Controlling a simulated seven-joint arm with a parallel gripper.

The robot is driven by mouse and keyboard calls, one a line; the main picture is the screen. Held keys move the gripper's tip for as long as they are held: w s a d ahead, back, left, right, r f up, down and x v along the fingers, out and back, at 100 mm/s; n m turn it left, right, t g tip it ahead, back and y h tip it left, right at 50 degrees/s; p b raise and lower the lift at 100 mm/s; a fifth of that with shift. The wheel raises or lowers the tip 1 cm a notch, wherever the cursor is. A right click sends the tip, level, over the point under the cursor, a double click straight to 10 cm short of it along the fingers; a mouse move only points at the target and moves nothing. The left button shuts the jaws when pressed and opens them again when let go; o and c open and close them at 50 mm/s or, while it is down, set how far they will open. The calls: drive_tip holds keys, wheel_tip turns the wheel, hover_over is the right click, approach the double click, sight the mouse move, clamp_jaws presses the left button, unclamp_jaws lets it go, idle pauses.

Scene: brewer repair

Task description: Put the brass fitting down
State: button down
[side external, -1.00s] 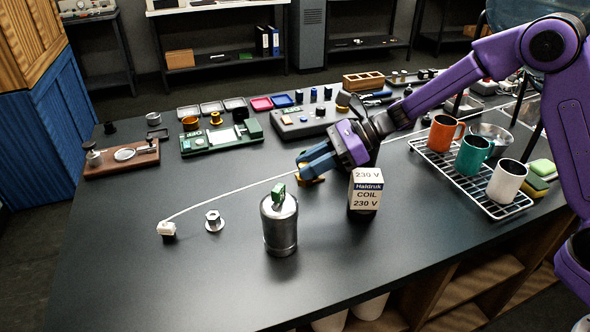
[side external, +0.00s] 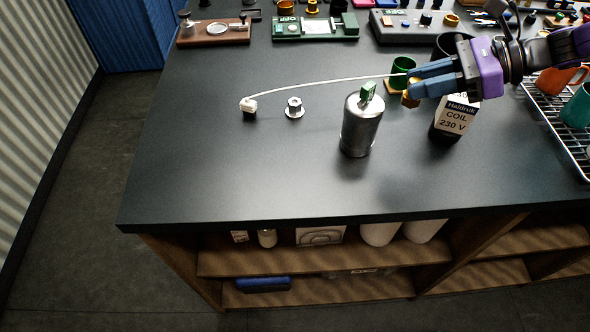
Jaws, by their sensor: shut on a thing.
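My gripper (side external: 412,82), with blue fingers, reaches in from the right. Its fingers are shut on a small brass fitting (side external: 410,100), which shows just under the fingertips and is partly hidden by them. The gripper is above and left of the white Haldruk coil box (side external: 457,117). Just behind the fingertips is a green cup (side external: 403,66) on a brown base. I cannot tell whether the fitting touches the bench or hangs slightly above it.
A metal cylinder with a green terminal (side external: 361,127) stands left of the box. A silver nut-like fitting (side external: 294,108) and a white plug (side external: 248,106) with a cable lie further left. A wire rack (side external: 556,118) with mugs is at right. The front bench top is clear.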

drive_tip(key=s+a+m+t, duration=0.2)
drive_tip(key=s+a, duration=0.8)
drive_tip(key=s, duration=0.4)
drive_tip(key=w+a+f, duration=0.2)
drive_tip(key=a+f, duration=0.1)
drive_tip(key=w+a+f, duration=0.3)
drive_tip(key=a, duration=0.1)
drive_tip(key=w+a+f, duration=0.2)
drive_tip(key=a+f, duration=0.1)
drive_tip(key=shift+w+a+f, duration=0.5)
drive_tip(key=shift+a+f, duration=0.05)
drive_tip(key=shift+f, duration=1.65)
drive_tip(key=shift+f, duration=0.15)
drive_tip(key=c, duration=0.9)
unclamp_jaws()
